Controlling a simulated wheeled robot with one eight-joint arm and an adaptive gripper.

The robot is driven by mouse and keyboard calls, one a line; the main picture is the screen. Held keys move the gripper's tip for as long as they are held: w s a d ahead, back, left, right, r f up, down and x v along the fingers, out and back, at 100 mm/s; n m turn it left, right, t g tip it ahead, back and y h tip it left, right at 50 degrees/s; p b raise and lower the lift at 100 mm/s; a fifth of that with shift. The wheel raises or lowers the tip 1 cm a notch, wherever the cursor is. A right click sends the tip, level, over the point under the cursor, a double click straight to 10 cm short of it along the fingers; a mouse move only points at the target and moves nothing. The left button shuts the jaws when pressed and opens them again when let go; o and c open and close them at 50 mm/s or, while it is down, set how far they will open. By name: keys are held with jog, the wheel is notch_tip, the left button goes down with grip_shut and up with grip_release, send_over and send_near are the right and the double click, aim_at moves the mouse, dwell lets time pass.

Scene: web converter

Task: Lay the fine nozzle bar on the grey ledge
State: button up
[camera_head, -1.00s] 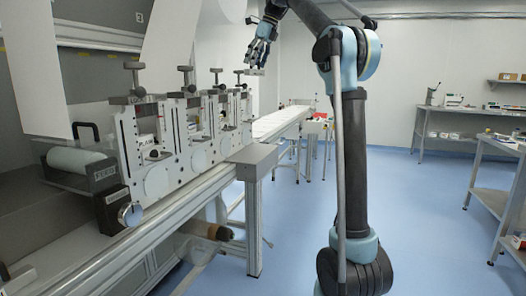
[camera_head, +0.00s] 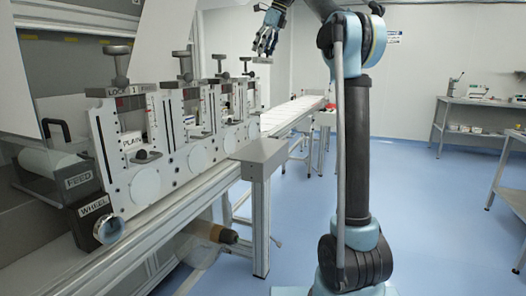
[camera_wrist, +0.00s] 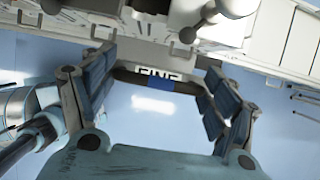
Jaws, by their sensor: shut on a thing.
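My gripper (camera_head: 264,46) is raised beyond and above the row of machine stations in the head view. In the wrist view my gripper (camera_wrist: 155,88) is shut on the fine nozzle bar (camera_wrist: 140,77), a dark bar with a blue band and a partly readable white label, held crosswise between the fingers. In the head view a small pale end of the bar (camera_head: 262,60) shows below the fingers. The grey ledge (camera_head: 262,151) appears to be the flat grey block at the machine's front edge, below the gripper and apart from it. Its visible top is bare.
A FEED block (camera_head: 78,181) and a WHEEL knob (camera_head: 108,229) are at the near end. A long white conveyor (camera_head: 290,113) runs behind. Open blue floor (camera_head: 430,220) lies right.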

notch_tip(320, 180, down, 9)
jog(key=w, duration=0.1)
send_over(264, 148)
notch_tip(264, 148, down, 22)
jog(key=shift+w+a+f, duration=0.1)
jog(key=shift+f, duration=2.55)
jog(key=o, duration=1.4)
